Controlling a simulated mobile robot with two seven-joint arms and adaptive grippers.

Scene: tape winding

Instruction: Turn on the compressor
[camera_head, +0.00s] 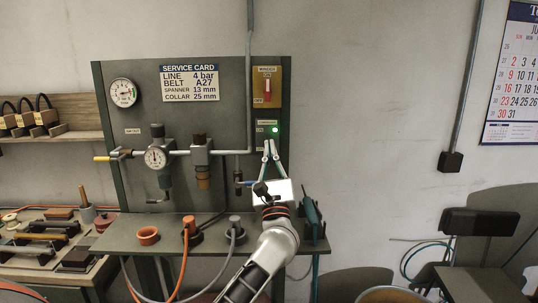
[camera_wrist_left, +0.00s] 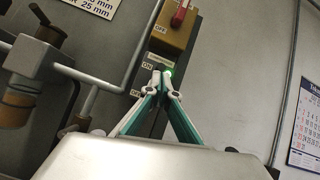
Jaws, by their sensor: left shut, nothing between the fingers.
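The compressor switch box (camera_head: 263,128) sits on the grey panel below the yellow switch plate. Its small lamp (camera_head: 275,129) glows green, and the green glow also shows in the wrist view beside my fingertips. My left gripper (camera_head: 270,148) points up with its fingertips together at the switch box, shut and empty. In the wrist view its fingertips (camera_wrist_left: 162,75) cover part of the box, next to the ON label. The switch lever or button itself is hidden behind them, and I cannot tell whether they touch it. My right gripper is not in view.
The yellow plate (camera_head: 275,88) above has a red lever (camera_wrist_left: 181,14). Gauge and regulator pipework (camera_head: 157,157) is left of my gripper. A grey shelf (camera_head: 118,246) below holds cables and an orange ring.

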